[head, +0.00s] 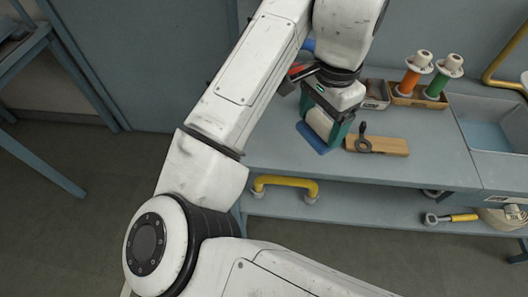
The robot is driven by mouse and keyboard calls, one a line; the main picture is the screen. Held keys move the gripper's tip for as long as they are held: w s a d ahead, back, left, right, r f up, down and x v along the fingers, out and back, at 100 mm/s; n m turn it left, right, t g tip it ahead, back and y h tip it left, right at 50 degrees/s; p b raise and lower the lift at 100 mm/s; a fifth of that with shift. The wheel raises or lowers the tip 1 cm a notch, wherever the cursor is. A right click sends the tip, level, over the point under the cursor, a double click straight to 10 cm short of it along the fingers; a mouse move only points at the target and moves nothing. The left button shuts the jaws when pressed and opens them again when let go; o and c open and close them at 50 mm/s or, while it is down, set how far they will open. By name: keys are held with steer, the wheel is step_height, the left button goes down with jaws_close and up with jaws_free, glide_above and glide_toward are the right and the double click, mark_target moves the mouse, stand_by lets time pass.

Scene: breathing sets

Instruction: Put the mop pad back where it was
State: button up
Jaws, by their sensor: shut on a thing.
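My gripper (326,132) is at the left part of the grey-blue workbench, pointing down at its top. Its teal fingers are shut on a pale, cream-coloured thing (318,122), which I take to be the mop pad; the fingers hide part of it. A flat blue piece (312,140) shows just below and left of the pale thing, near the bench's front edge. I cannot tell whether the blue piece is part of the pad or a separate thing under it, nor whether the pad touches the bench.
Right of my gripper lies a wooden board (388,147) with a dark ring-ended tool (362,143). A sink (490,130) is at right. A yellow handle (286,182) is on the lower shelf.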

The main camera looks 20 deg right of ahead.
steer(key=s+a+n+b, duration=0.1)
steer(key=s+a+b, duration=0.15)
steer(key=a, duration=0.45)
steer(key=w+f, duration=0.3)
steer(key=w, duration=0.1)
steer(key=w+f, duration=0.3)
steer(key=w, duration=0.1)
steer(key=w+f, duration=0.3)
steer(key=w, duration=0.1)
steer(key=shift+w+a+f, duration=0.15)
steer(key=shift+w+a, duration=0.05)
steer(key=shift+a, duration=0.05)
steer(key=shift+w+f, duration=0.35)
steer(key=shift+f, duration=0.1)
steer(key=shift+w+f, duration=0.1)
steer(key=shift+f, duration=1.55)
steer(key=shift+f, duration=0.15)
steer(key=o, duration=0.9)
steer(key=shift+c, duration=0.2)
